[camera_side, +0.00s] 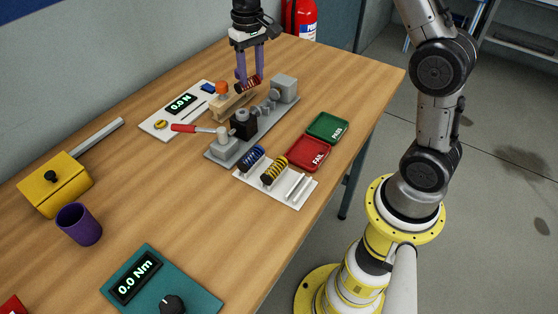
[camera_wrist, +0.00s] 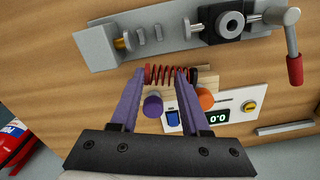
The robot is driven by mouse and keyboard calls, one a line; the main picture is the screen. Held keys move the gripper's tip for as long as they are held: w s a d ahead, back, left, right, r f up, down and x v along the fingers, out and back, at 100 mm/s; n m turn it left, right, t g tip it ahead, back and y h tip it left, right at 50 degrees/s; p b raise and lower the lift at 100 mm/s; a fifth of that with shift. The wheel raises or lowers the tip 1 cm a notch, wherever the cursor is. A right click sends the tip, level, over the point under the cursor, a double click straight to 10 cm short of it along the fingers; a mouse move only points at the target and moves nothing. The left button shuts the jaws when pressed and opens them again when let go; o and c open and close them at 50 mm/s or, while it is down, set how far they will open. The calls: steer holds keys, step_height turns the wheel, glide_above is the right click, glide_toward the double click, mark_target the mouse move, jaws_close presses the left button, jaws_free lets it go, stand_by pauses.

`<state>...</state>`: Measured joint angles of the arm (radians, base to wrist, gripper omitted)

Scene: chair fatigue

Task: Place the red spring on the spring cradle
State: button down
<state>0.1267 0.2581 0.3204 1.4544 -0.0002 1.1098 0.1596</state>
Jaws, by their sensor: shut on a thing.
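The red spring (camera_side: 249,84) is held lying on its side between the purple fingers of my gripper (camera_side: 248,78). In the wrist view the spring (camera_wrist: 164,75) lies across the fingertips (camera_wrist: 160,76), and one finger covers part of it. A tan wooden block (camera_side: 232,106), which looks like the spring cradle, is just below the spring in the side view. It also shows in the wrist view (camera_wrist: 181,90), partly behind the spring and a finger. I cannot tell whether the spring touches it.
A grey test fixture (camera_side: 216,152) with a red lever (camera_side: 184,128) stands beside the cradle. A force readout (camera_side: 180,104) and an orange knob (camera_side: 221,87) are close by. A white rack (camera_side: 291,196) holds blue and yellow springs. Green (camera_side: 327,126) and red (camera_side: 310,154) trays lie right.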

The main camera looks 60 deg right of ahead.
steer(key=s+a+r+n, duration=0.1)
steer(key=s+a+r, duration=0.35)
steer(key=s, duration=0.45)
steer(key=s+a+r+n, duration=0.1)
steer(key=s+a+r, duration=0.35)
steer(key=s, duration=0.35)
steer(key=s+f+n, duration=0.1)
steer(key=s, duration=1.8)
steer(key=shift+s+a+f, duration=0.15)
steer(key=shift+f, duration=0.15)
